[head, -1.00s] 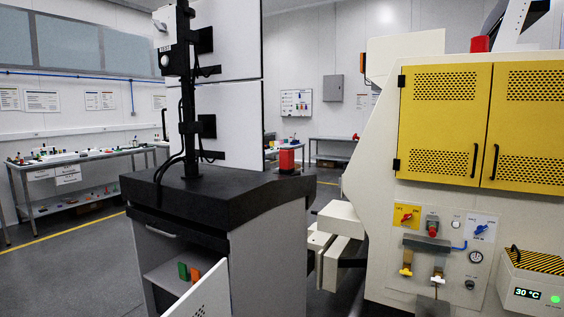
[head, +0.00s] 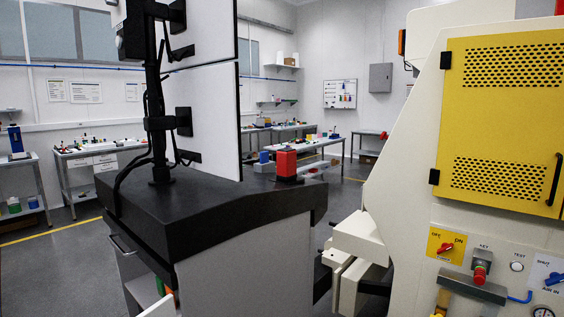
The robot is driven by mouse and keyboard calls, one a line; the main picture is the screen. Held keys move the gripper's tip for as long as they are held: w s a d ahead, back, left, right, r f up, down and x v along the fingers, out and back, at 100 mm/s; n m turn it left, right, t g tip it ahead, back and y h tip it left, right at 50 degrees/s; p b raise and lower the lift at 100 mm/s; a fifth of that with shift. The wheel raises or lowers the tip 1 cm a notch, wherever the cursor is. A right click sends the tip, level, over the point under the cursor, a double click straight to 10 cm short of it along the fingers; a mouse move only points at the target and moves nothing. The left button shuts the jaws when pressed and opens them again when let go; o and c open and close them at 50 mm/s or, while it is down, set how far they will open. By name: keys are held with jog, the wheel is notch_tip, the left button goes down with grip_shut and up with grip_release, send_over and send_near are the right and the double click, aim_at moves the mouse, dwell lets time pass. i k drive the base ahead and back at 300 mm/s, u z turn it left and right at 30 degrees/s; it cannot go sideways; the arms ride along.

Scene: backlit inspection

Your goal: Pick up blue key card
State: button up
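I cannot make out a blue key card in the head view. A dark-topped cabinet (head: 215,205) with a monitor pole (head: 157,100) stands in front. At its lower left a compartment is open, and a small green item (head: 160,287) shows at the picture's bottom edge beside a sliver of orange. The rest of that compartment is cut off or hidden.
A cream machine with a yellow perforated door (head: 505,125) and a control panel (head: 490,262) fills the right. Workbenches (head: 105,148) with small items line the back. Grey floor (head: 50,270) is open at left.

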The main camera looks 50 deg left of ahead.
aim_at(263, 156)
jog(key=i, duration=1.3)
jog(key=u, duration=2.65)
jog(key=i, duration=1.35)
jog(key=z, duration=0.05)
